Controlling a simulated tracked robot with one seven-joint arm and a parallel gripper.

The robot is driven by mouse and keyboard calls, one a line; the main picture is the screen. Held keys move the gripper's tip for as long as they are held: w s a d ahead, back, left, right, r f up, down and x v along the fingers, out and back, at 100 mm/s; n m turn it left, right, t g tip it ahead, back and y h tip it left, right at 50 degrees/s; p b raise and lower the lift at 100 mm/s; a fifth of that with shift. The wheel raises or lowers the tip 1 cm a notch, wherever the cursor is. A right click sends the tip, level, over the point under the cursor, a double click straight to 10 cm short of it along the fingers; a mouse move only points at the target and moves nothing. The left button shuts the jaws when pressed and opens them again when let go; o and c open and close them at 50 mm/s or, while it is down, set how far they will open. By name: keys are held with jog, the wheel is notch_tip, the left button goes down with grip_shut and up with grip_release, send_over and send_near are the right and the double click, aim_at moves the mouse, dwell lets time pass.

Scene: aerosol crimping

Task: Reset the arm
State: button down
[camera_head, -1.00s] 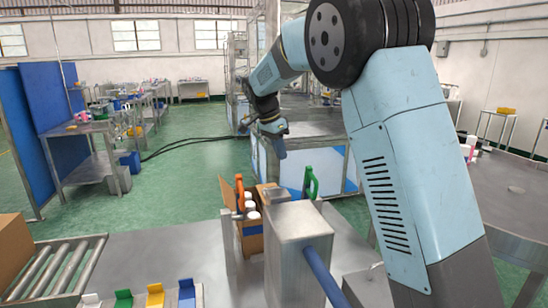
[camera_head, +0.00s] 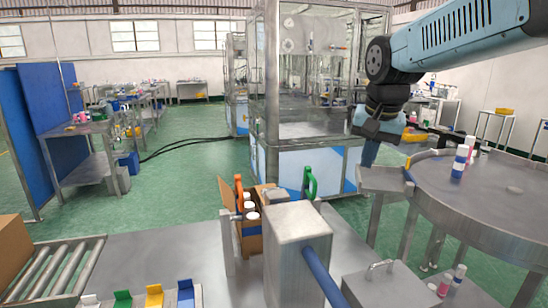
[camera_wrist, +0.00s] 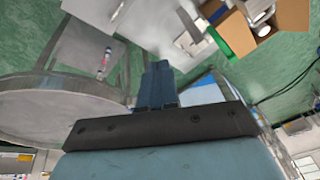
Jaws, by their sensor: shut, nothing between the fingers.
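My gripper (camera_head: 369,152) is at the right of the head view, pointing down beside the left edge of the round steel table (camera_head: 470,205). In the wrist view my gripper (camera_wrist: 158,75) shows with its blue fingers together and nothing between them. It is apart from the objects around it. My arm reaches in from the upper right of the head view.
A cardboard box (camera_head: 250,238) with white-capped cans stands behind the steel block (camera_head: 297,230). A blue-and-white can (camera_head: 460,161) stands on the round table. A glass-walled machine (camera_head: 310,75) stands behind. A roller conveyor (camera_head: 50,270) is at lower left.

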jog(key=s+d+f+n+t, duration=0.1)
jog(key=s+f+n, duration=0.1)
jog(key=s, duration=0.5)
jog(key=s+d+f+n+t, duration=0.1)
jog(key=s+d+f+n, duration=0.1)
jog(key=s, duration=0.5)
jog(key=shift+s+f, duration=0.35)
jog(key=shift+f, duration=0.1)
jog(key=shift+s, duration=0.1)
